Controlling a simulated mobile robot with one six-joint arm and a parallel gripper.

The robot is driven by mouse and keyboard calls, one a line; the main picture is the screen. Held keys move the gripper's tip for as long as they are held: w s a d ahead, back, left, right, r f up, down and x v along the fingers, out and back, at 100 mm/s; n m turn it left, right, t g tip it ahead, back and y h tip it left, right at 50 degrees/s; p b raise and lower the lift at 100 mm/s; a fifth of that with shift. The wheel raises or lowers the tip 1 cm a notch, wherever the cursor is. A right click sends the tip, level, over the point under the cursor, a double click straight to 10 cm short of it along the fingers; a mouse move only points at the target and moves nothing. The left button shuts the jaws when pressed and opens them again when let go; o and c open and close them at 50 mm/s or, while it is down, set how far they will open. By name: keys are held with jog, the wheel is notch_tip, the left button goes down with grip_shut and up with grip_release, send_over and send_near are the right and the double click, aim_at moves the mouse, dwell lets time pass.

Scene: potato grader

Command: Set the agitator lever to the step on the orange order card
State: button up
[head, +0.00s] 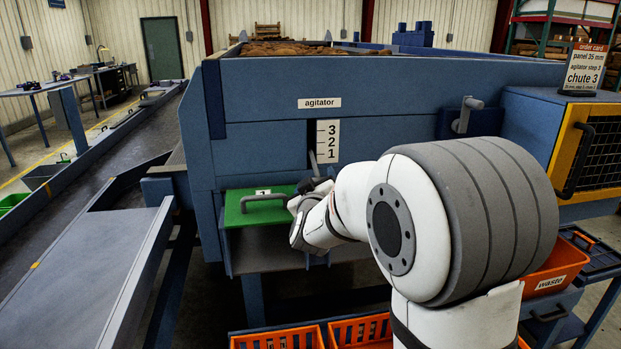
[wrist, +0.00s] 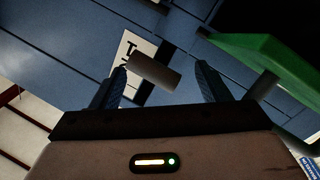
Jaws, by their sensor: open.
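The order card (head: 584,68) at the top right of the head view reads panel 35 mm, agitator step 3, chute 3. The white scale plate (head: 327,141) under the agitator label (head: 319,103) shows 3, 2, 1 from top to bottom. The grey agitator lever (head: 314,163) comes out of the slot left of the plate, low, at about the 1. My gripper (head: 314,188) is just below it, partly hidden by my arm. In the wrist view my open gripper (wrist: 161,70) has the lever's grey cylindrical grip (wrist: 153,72) between its fingers; contact cannot be told.
A green flap (head: 256,206) with a grey handle sits close left of my gripper. A grey lever (head: 466,114) and a yellow-framed mesh door (head: 583,150) are to the right. Orange crates (head: 277,339) and a waste bin (head: 556,268) stand below.

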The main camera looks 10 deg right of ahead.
aim_at(313, 159)
jog(key=shift+x, duration=1.35)
jog(key=shift+c, duration=0.4)
